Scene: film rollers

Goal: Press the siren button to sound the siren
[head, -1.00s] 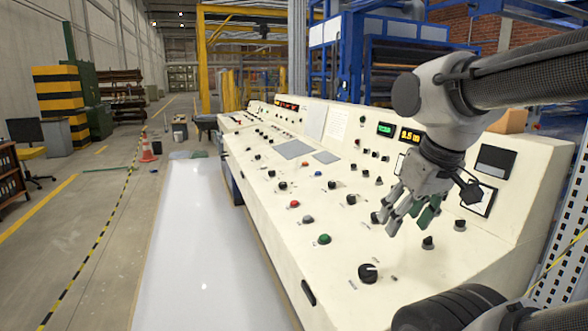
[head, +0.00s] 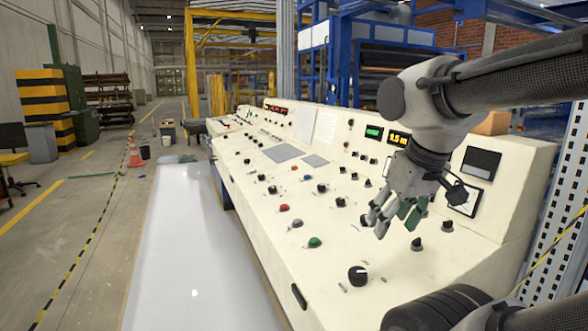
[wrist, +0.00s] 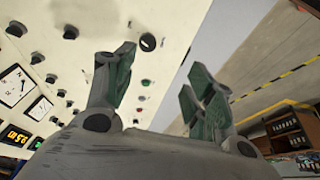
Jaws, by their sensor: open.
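A long cream control panel (head: 395,240) carries several buttons and knobs. Near its front edge are a red button (head: 284,208), a grey button (head: 297,223) and a green button (head: 315,242). Their labels are too small to read, so I cannot tell which is the siren button. My gripper (head: 392,218) is open and empty over the right part of the panel, to the right of these buttons. In the wrist view its spread fingers (wrist: 160,85) have green pads.
A large black knob (head: 358,275) stands near the front edge, and smaller black knobs (head: 417,244) stand near my gripper. Lit displays (head: 373,132) are on the upright back part. White floor (head: 185,270) runs clear along the panel's left side. An orange cone (head: 134,152) stands far back.

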